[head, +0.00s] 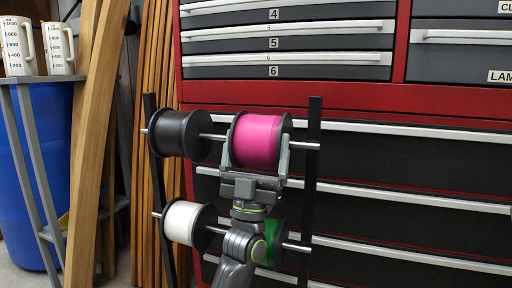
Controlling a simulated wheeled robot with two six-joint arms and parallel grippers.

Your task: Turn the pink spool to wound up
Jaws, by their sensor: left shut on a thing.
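The pink spool (257,138) sits on the upper metal rod of a black rack (312,180), to the right of a black spool (177,134). My left gripper (256,160) comes up from below, in front of the pink spool, and is shut on it, with one finger showing at the spool's right rim. My left arm partly covers a green spool (274,243) on the lower rod. My right gripper is not in view.
A white spool (188,223) is at the left on the lower rod. A red tool chest (350,100) with several drawers stands close behind. Wooden planks (95,140), a blue barrel (45,150) and measuring jugs (17,46) are at the left.

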